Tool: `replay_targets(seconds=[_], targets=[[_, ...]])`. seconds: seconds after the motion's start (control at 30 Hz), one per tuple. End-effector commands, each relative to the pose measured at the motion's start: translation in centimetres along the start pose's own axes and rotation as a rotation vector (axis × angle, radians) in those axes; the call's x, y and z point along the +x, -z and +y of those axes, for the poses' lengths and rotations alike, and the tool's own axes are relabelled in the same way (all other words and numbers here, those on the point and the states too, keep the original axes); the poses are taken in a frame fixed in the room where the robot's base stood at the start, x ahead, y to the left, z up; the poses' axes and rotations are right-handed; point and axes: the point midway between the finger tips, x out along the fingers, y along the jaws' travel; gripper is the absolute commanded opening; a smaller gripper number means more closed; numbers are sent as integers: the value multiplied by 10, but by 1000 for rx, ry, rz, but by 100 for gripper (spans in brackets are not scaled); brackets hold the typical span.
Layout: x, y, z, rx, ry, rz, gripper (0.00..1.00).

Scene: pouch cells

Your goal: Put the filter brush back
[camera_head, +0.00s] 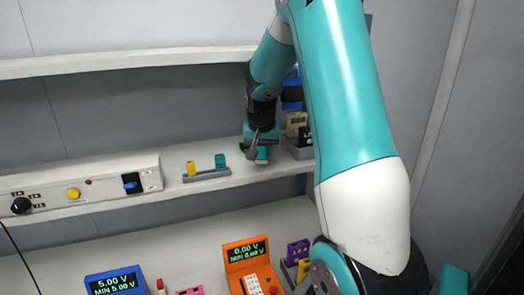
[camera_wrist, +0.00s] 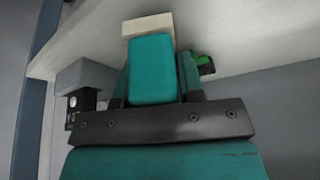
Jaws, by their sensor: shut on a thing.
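My gripper (camera_head: 258,151) is over the right part of the lower shelf, close to its front edge. In the wrist view my gripper (camera_wrist: 153,82) is shut on a rounded teal block, which I take to be the filter brush (camera_wrist: 152,68). A cream block shows just beyond its far end; I cannot tell whether it belongs to the brush. In the head view the held thing is mostly hidden by the fingers. I cannot tell whether it touches the shelf.
The lower shelf (camera_head: 235,179) carries a grey rack (camera_head: 207,174) with a yellow and a teal piece, left of my gripper. Cream and dark blocks (camera_head: 296,121) stand close on its right. A control panel (camera_head: 80,190) is at left. Orange (camera_head: 252,272) and blue (camera_head: 115,284) meters stand below.

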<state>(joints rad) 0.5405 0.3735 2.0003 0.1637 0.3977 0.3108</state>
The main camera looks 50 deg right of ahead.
Motion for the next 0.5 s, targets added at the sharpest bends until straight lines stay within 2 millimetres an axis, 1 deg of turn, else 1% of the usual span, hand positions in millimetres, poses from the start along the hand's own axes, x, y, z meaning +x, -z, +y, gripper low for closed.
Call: replay_targets(seconds=[0.1,0.2,0.5], targets=[[13,-7,0,-1,-1,-5,13],[20,-10,0,-1,0,-2,13],[23,-11,0,-1,0,-1,13]])
